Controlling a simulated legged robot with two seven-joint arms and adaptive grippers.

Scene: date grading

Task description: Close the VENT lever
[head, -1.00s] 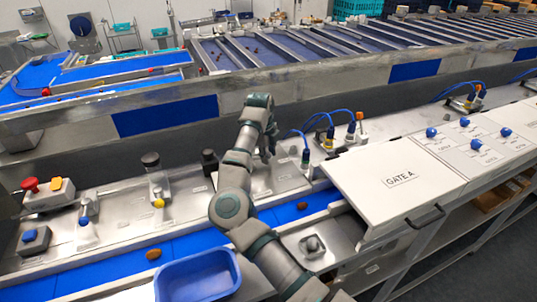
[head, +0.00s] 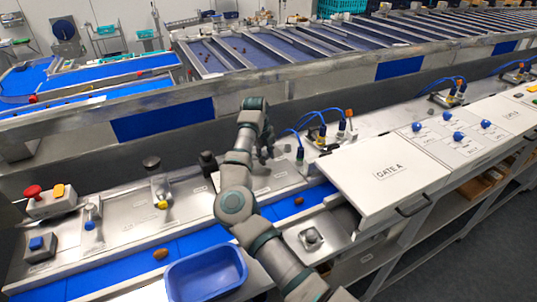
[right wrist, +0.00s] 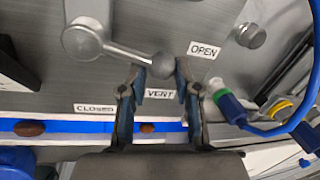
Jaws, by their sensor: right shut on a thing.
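The VENT lever (right wrist: 124,52) shows in the right wrist view as a metal arm running from a round hub to a ball knob. The VENT label (right wrist: 160,94) is below the knob, the OPEN label (right wrist: 204,50) to its right, and the CLOSED label (right wrist: 95,108) at lower left. The lever points right, its knob nearer OPEN. My right gripper (right wrist: 161,70) is shut on the knob, one finger on each side. In the head view my right gripper (head: 266,150) is over the metal panel, and my arm mostly hides the lever. My left gripper is out of view.
A blue belt (head: 215,241) with brown dates (head: 160,253) runs in front of the panel. A blue tray (head: 205,275) stands before it. Blue-hosed fittings (right wrist: 232,107) are close right of the gripper. The white GATE A cover (head: 385,185) is further right.

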